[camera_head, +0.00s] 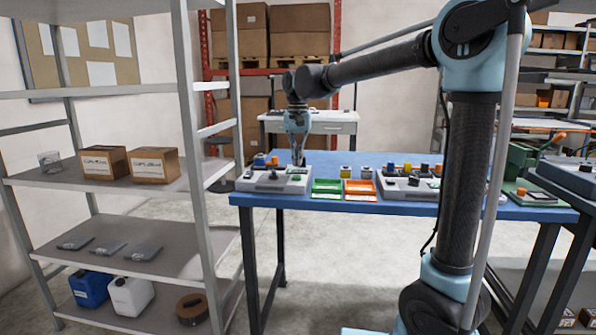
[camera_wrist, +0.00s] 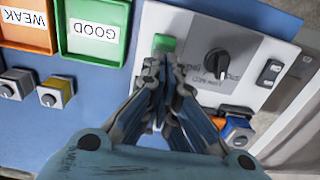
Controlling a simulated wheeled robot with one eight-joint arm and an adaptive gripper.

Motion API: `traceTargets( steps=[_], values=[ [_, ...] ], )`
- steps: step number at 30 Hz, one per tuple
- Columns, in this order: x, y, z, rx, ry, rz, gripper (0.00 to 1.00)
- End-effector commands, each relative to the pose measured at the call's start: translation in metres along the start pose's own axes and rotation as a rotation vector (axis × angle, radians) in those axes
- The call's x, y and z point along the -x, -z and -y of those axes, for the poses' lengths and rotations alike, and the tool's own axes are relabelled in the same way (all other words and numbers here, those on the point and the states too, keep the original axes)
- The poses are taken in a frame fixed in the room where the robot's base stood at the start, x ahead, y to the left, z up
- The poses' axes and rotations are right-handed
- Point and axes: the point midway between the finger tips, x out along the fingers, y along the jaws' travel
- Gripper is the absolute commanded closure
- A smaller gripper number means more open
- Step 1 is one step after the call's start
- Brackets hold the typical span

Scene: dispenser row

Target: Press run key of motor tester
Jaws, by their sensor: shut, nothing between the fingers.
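The grey-white tester box (camera_head: 262,184) sits at the left end of the blue table (camera_head: 330,203). In the wrist view its panel (camera_wrist: 188,22) carries a green key (camera_wrist: 164,43), a black rotary knob (camera_wrist: 217,63) and a black rocker switch (camera_wrist: 270,72). The printed label beside the knob is upside down and hard to read. My gripper (camera_head: 300,160) is over the back of the box, pointing down. In the wrist view my gripper (camera_wrist: 163,68) is shut and empty, its fingertips at the green key's near edge. I cannot tell whether they touch it.
A green GOOD tray (camera_wrist: 92,52) and an orange WEAK tray (camera_wrist: 25,45) lie beside the box. Small blocks with a yellow top (camera_wrist: 56,92) and a dark top stand behind them. Another grey device (camera_head: 405,190) stands further right. A metal shelf (camera_head: 100,180) is at left.

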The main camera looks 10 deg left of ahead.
Motion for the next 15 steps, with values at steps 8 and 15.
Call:
traceTargets(
  steps=[8, 15],
  values=[
    [0.052, 0.001, 0.000, -0.001, 0.000, 0.000, 1.00],
    [0.082, 0.001, -0.001, -0.002, 0.000, 0.000, 1.00]
  ],
)
